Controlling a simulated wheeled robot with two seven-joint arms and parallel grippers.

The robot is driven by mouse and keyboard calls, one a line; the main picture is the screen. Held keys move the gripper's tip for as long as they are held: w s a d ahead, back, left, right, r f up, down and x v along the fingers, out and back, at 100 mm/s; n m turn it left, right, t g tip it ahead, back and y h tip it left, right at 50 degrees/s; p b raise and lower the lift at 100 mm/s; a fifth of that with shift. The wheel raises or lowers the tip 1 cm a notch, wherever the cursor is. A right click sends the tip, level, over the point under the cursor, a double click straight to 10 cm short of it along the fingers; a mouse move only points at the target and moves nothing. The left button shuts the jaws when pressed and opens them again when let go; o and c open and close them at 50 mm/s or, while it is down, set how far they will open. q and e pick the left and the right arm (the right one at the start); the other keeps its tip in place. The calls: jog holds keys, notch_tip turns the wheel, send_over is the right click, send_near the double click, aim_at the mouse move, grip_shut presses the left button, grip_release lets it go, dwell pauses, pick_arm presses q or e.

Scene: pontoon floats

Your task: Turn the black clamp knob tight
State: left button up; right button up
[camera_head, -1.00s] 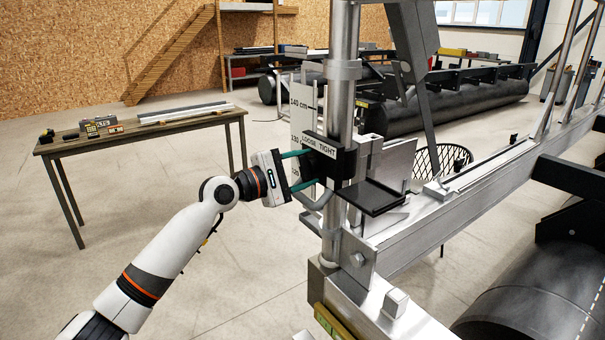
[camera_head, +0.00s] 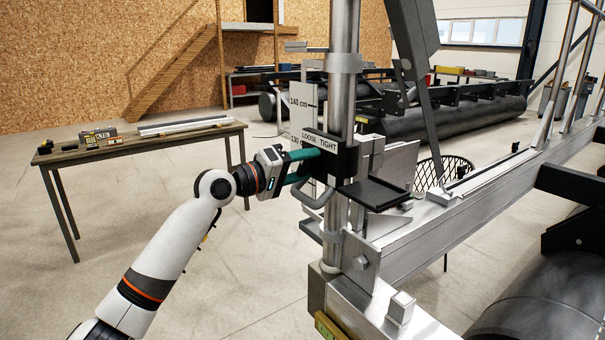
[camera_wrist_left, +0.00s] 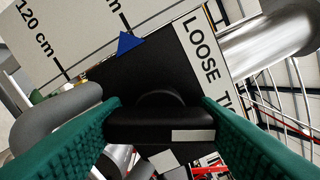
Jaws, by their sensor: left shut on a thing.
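The black clamp knob (camera_wrist_left: 160,125) is a wide bar with a white mark (camera_wrist_left: 193,136) toward its right end, seen in the left wrist view. It sits on a black clamp block, which shows in the head view (camera_head: 345,160) on a vertical metal post. A white label reading LOOSE and TIGHT (camera_head: 320,141) is on the block. My left gripper (camera_head: 307,166) reaches in from the left, its green fingers shut on the knob's two ends. In the head view the knob is hidden by the fingers and block. My right gripper is out of view.
A grey bent handle (camera_head: 318,197) sits just below the fingers. A height scale (camera_head: 303,105) stands behind the post, with a blue pointer (camera_wrist_left: 125,44) beside it. A black plate (camera_head: 375,193) juts out right of the clamp. A wooden table (camera_head: 140,137) stands at left.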

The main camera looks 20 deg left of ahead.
pick_arm(q)
jog(key=m+b, duration=0.2)
jog(key=m, duration=0.2)
jog(key=shift+r+m+b, duration=0.1)
jog(key=shift+m+b, duration=0.2)
jog(key=shift+m, duration=0.5)
jog(key=o, duration=1)
